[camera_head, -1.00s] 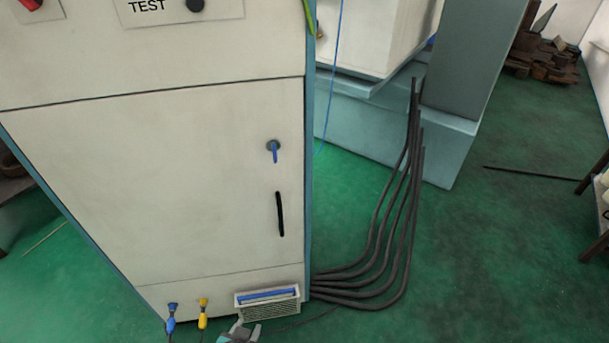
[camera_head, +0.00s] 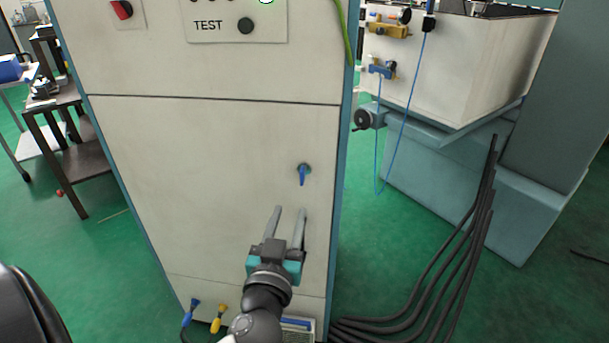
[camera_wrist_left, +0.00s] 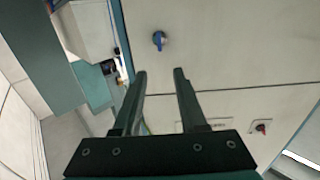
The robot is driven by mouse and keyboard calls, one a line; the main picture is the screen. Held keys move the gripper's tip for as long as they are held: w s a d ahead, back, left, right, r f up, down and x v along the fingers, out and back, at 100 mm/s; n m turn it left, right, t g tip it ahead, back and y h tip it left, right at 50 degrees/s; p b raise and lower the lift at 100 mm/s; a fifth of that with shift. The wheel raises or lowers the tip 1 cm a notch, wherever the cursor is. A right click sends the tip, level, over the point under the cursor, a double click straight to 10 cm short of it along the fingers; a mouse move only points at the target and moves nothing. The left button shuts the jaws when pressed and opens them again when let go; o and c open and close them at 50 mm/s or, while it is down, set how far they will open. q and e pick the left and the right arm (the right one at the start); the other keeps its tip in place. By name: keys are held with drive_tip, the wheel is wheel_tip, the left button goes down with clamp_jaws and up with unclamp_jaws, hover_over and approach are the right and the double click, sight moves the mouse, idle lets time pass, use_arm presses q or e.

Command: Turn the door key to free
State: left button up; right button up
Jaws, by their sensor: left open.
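The door key (camera_head: 303,173) is a small blue lever on a dark round lock in the cream cabinet door (camera_head: 200,180). Its blue grip hangs straight down. The key also shows in the left wrist view (camera_wrist_left: 159,40), just beyond the fingertips and centred between them. My left gripper (camera_head: 291,209) is open and empty, in front of the door and a little below the key. Its fingers point up toward the key in the head view and look apart from it (camera_wrist_left: 160,72). My right gripper is not in view.
Above the door are a TEST panel (camera_head: 237,22) and a red switch (camera_head: 122,9). Blue and yellow plugs (camera_head: 218,318) and a vent sit at the cabinet's foot. Thick black cables (camera_head: 445,265) run at the right beside a teal machine. A dark cart (camera_head: 75,150) stands left.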

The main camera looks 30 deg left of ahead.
sight(301, 174)
use_arm(q)
drive_tip(key=p+x, duration=0.1)
drive_tip(key=x, duration=1.2)
drive_tip(key=shift+w+a, duration=0.1)
drive_tip(key=shift+w, duration=0.25)
drive_tip(key=shift+c, duration=0.3)
clamp_jaws()
